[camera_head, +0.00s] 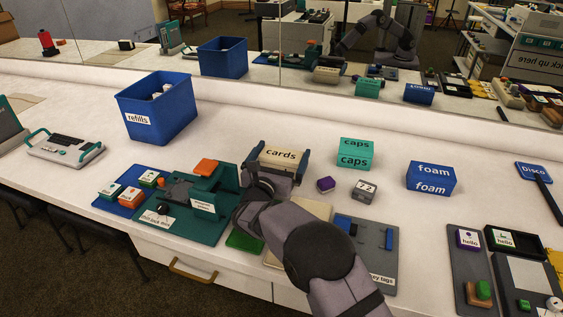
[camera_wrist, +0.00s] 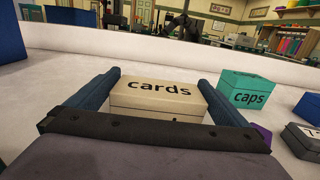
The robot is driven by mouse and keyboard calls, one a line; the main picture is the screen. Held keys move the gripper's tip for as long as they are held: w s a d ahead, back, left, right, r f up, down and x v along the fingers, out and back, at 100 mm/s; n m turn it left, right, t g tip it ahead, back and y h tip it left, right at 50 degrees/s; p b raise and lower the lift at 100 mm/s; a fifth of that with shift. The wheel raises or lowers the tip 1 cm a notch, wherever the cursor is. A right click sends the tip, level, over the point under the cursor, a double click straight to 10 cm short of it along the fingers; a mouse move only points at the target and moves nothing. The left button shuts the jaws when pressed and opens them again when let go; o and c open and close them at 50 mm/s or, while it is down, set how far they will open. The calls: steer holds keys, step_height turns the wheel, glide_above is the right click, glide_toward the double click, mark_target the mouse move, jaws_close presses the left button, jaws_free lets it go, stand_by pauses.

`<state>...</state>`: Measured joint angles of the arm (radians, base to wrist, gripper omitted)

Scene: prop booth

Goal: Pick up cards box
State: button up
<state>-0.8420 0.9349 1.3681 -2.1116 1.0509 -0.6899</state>
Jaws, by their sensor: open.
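The cards box (camera_head: 281,156) is a beige box lettered "cards". In the wrist view the cards box (camera_wrist: 158,98) lies between the two blue fingers of my gripper (camera_wrist: 157,95). My gripper (camera_head: 278,160) is open around the box, with one finger on each side. A narrow gap shows at the left finger; contact at the right finger cannot be told. The near lower part of the box is hidden by my gripper's dark front bar.
A teal caps box (camera_head: 355,153) and a blue foam box (camera_head: 431,178) stand to the right. A purple block (camera_head: 326,184) and a grey box (camera_head: 363,191) lie close by. A blue refills bin (camera_head: 157,112) stands at left. A mirror runs along the back.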

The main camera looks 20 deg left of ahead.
steer(key=shift+w, duration=1.75)
steer(key=c, duration=0.8)
steer(key=shift+r, duration=0.15)
steer(key=shift+c, duration=0.2)
step_height(320, 180, up, 10)
